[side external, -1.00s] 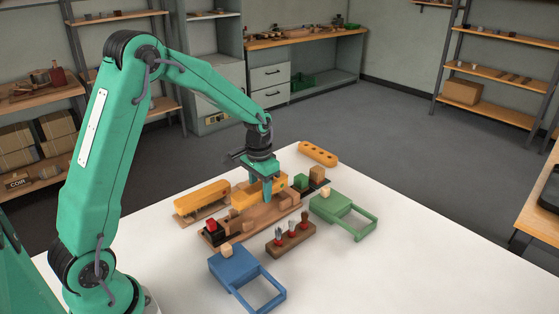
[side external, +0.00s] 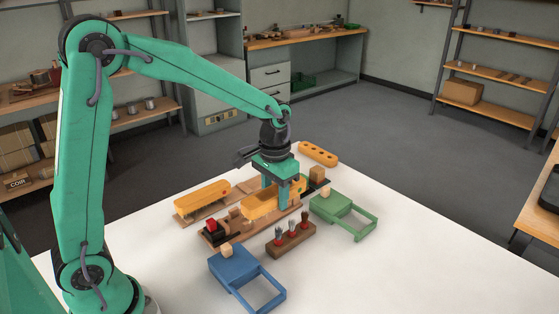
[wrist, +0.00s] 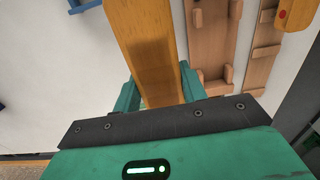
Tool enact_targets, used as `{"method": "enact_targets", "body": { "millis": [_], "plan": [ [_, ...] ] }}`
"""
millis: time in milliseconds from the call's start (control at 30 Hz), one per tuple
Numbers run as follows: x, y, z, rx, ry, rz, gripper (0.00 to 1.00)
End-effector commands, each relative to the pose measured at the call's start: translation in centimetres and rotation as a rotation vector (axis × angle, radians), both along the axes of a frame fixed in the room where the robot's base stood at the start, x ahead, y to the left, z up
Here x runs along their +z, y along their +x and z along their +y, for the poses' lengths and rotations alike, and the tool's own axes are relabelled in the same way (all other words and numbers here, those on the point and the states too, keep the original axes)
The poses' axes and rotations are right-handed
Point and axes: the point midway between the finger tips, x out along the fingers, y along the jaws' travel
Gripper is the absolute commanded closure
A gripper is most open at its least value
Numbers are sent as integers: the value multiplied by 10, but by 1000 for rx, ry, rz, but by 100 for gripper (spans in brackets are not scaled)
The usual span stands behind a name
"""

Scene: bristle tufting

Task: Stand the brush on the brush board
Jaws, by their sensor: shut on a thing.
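My gripper (side external: 278,206) is shut on an orange-yellow brush block. The held brush (side external: 257,207) hangs low over the long wooden fixture; I cannot tell whether it touches it. In the wrist view the brush (wrist: 148,45) runs up and away from between my two green fingers. No bristles show on it, and its underside is hidden. A second long yellow block (side external: 203,195) lies on a thin wooden board (side external: 183,219) at the left; I cannot tell for sure that this is the brush board. The fixture (side external: 215,240) lies below and in front of my gripper.
A brown holder with upright tufts (side external: 291,244) stands in front of the fixture. A blue tray (side external: 232,268) and a green tray (side external: 336,204) flank it. A yellow block with holes (side external: 318,153) lies at the back. The white table's right front is clear.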

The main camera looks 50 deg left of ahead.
Motion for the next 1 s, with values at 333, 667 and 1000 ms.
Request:
{"method": "enact_targets", "body": {
  "millis": [333,667,1000],
  "plan": [
    [0,0,0,0,0,-2,86],
    [1,11,9,2,0,-2,86],
    [0,61,58,5,0,-2,86]
  ]
}}
